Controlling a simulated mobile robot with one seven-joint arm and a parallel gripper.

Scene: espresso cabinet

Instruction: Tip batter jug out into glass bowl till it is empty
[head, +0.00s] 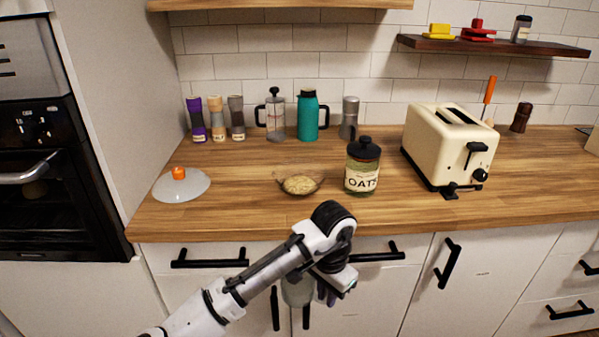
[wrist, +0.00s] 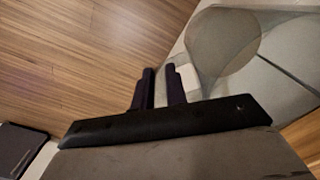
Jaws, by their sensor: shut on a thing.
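The glass bowl (head: 318,174) stands on the wooden counter near its front edge, with a pale yellowish mass in it. My gripper (head: 328,292) is in front of the cabinet doors, below the counter edge and lower than the bowl. It is shut on the batter jug (head: 297,291), a greyish see-through vessel partly hidden behind my arm. In the wrist view my two dark fingers (wrist: 162,88) close on a pale handle-like part of the jug (wrist: 222,42). I cannot tell how much is in the jug or whether it is tilted.
An oats jar (head: 362,168) stands just right of the bowl. A toaster (head: 450,147) is at right; a teal flask (head: 308,117) and French press (head: 276,118) stand behind. Drawer handles (head: 209,260) jut out nearby.

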